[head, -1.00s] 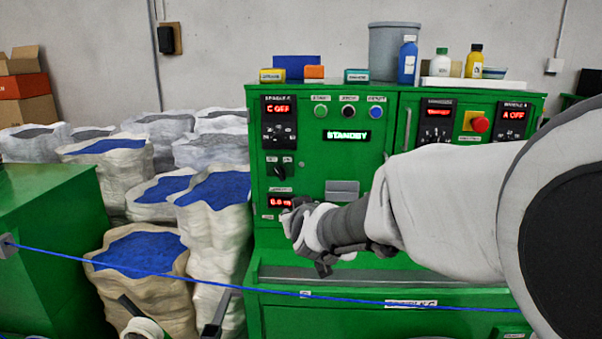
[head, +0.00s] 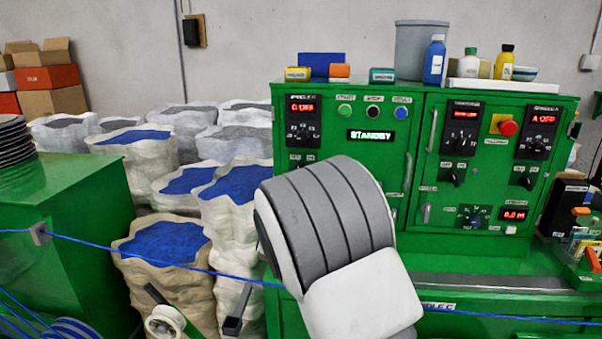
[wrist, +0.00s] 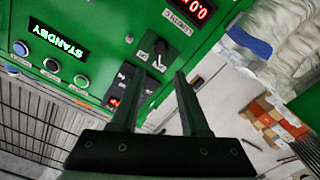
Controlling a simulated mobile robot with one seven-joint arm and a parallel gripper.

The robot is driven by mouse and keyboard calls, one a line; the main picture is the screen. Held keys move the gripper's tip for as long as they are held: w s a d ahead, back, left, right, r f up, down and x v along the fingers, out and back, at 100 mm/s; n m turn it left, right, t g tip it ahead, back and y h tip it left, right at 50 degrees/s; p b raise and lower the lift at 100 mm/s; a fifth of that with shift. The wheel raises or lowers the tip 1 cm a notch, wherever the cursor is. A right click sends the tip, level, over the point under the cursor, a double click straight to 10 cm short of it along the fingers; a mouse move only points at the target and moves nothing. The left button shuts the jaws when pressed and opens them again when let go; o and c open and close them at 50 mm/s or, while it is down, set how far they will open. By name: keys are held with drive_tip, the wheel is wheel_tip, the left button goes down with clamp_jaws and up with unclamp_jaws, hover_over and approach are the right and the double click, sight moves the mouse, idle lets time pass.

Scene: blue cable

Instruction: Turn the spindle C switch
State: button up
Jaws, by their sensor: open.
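The spindle C panel (head: 302,121) is at the upper left of the green cabinet in the head view, with a red display reading "C OFF" and a dial. Its black rotary switch lies below it, mostly hidden behind my arm in the head view. In the wrist view the switch (wrist: 159,48) shows clearly on a plate, just beyond the fingertips. My gripper (wrist: 160,73) is open and empty, its fingers pointing at the cabinet with the switch roughly between their tips. I see no contact.
A blue cable (head: 215,270) runs across in front of the cabinet. Sacks of blue pellets (head: 165,250) stand left of it. The STANDBY display (head: 371,135), push buttons (head: 372,112) and a red emergency button (head: 508,128) are on the same face. Bottles stand on top.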

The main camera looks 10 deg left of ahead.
drive_tip(key=w+p, duration=0.1)
drive_tip(key=w, duration=0.9)
drive_tip(key=shift+w+d+p, duration=0.2)
drive_tip(key=shift+w+p, duration=0.15)
drive_tip(key=shift+p, duration=0.05)
clamp_jaws()
